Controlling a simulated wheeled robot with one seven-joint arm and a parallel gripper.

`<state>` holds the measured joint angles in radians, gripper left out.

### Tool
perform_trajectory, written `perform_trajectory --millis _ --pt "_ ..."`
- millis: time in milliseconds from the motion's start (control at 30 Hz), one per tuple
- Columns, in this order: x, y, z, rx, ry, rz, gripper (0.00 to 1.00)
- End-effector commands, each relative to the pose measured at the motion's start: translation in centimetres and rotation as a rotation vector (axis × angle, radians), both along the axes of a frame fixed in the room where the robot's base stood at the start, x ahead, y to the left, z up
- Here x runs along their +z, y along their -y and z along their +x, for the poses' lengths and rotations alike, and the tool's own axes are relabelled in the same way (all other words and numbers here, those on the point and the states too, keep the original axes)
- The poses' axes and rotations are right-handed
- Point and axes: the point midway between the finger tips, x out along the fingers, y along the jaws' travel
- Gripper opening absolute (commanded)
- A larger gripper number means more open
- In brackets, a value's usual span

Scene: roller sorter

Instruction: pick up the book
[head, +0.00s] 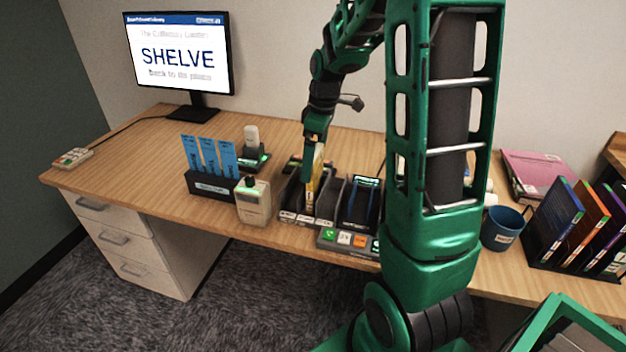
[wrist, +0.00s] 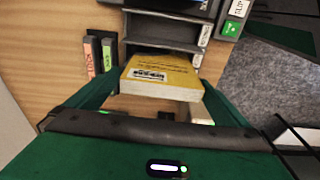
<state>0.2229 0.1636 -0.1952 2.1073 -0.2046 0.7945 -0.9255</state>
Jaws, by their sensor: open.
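A yellow book (head: 316,181) with pale page edges stands in a slot of the dark sorter (head: 290,213) in the middle of the desk. In the wrist view the book (wrist: 162,78) shows its yellow cover with a barcode label, its near end sticking out of the grey slots. My gripper (head: 312,165) is above the sorter at the book. In the wrist view the open fingers of my gripper (wrist: 156,88) lie on either side of the book's near end. I cannot tell whether either finger touches it. The book's lower part is hidden in the slot.
A beige handheld device (head: 254,203) and a black holder with blue cards (head: 207,184) stand left of the sorter. A button panel (head: 345,240) sits at its front. The desk's left is mostly clear.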

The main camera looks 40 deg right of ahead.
Motion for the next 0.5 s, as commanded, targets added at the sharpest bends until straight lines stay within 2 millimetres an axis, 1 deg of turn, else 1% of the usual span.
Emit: perform_trajectory --millis 33,100,200,300,500 --pt "-0.8 -0.1 -0.1 0.0 -0.002 0.001 1.0" --pt "-1.8 -0.2 -0.1 0.0 -0.003 0.001 1.0" --pt "-2.7 -0.3 0.1 0.0 -0.001 0.0 1.0" --pt "-3.0 -0.3 0.2 0.0 0.001 0.0 1.0" --pt "-3.0 -0.3 0.2 0.0 0.001 0.0 1.0"
